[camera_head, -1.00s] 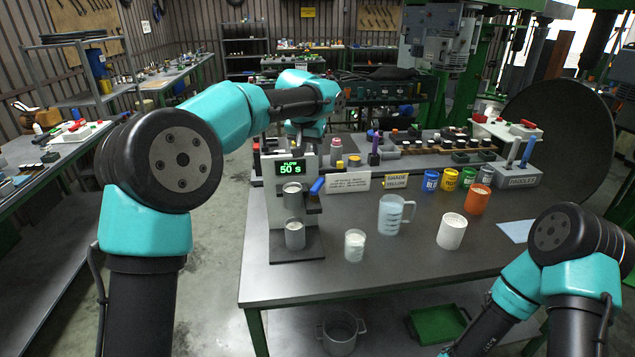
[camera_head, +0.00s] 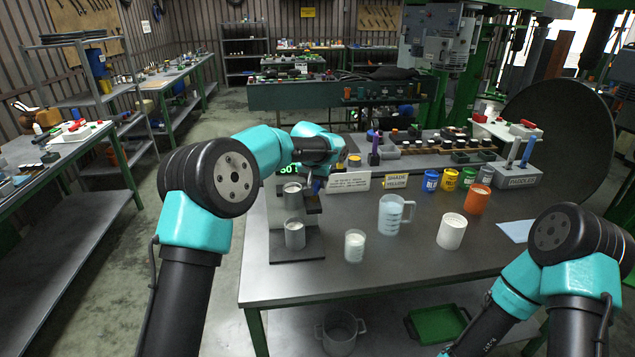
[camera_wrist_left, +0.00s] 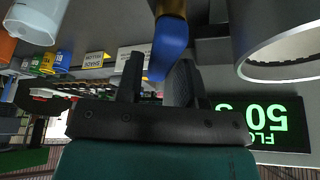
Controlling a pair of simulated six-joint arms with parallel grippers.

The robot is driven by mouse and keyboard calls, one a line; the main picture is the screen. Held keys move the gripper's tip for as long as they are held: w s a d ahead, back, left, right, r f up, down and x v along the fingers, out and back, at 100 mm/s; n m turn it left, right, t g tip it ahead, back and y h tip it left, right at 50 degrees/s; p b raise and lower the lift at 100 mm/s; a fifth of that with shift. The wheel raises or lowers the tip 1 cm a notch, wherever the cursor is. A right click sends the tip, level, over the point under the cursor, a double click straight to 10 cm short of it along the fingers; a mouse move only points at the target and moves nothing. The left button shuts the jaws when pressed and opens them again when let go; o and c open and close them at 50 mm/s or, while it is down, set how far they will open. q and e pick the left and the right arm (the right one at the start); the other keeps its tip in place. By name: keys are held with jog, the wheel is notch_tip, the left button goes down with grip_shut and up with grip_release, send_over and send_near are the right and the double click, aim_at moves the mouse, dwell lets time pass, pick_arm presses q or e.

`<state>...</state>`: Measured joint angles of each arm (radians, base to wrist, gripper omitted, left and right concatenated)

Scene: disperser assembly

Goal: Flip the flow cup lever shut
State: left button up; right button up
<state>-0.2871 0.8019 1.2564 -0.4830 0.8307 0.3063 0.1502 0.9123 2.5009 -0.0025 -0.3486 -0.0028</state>
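The flow cup stand (camera_head: 275,215) is at the left end of the table. In the head view my left wrist covers much of the display, and the fingers are hard to make out beside the stand. The flow cup's rim also shows in the wrist view (camera_wrist_left: 290,62). My right gripper is out of view.
A glass of pale liquid (camera_head: 355,246), a clear jug (camera_head: 392,214), a white cup (camera_head: 452,231) and an orange cup (camera_head: 477,200) stand right of the flow cup stand. Paint cans and signs line the back. The table's front is clear.

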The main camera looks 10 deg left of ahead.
pick_arm(q)
jog(key=shift+w+f, duration=0.1)
jog(key=shift+f, duration=0.1)
grip_shut()
jog(key=shift+a, duration=0.1)
dwell(0.5)
